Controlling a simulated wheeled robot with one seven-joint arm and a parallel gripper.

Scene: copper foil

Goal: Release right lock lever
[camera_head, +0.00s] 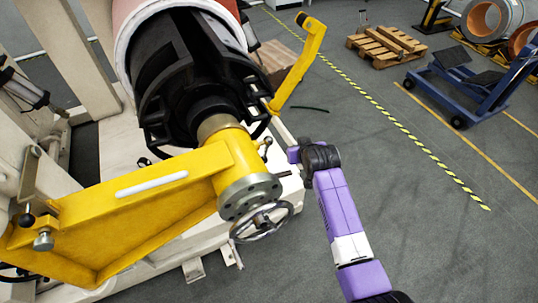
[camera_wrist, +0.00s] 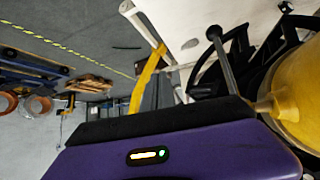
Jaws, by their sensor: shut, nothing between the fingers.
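The right lock lever (camera_head: 266,146) is a thin rod with a dark ball knob on the yellow arm's (camera_head: 175,185) right end, above the flange and handwheel. In the wrist view the lever (camera_wrist: 228,66) rises from its yellow housing (camera_wrist: 300,95), with its knob at upper left. My gripper (camera_head: 292,155) is just right of the lever in the head view, apart from its knob. It is shut and empty. In the wrist view my purple gripper body covers the bottom and hides the lever's lower surroundings; the fingertips are not clearly visible.
A spoked handwheel (camera_head: 262,221) sits below the flange (camera_head: 250,196). A black chuck (camera_head: 195,85) carries the large roll behind the yellow arm. A yellow bracket (camera_head: 300,62) stands upper right. Another lever (camera_head: 29,172) is at far left. Open floor lies to the right.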

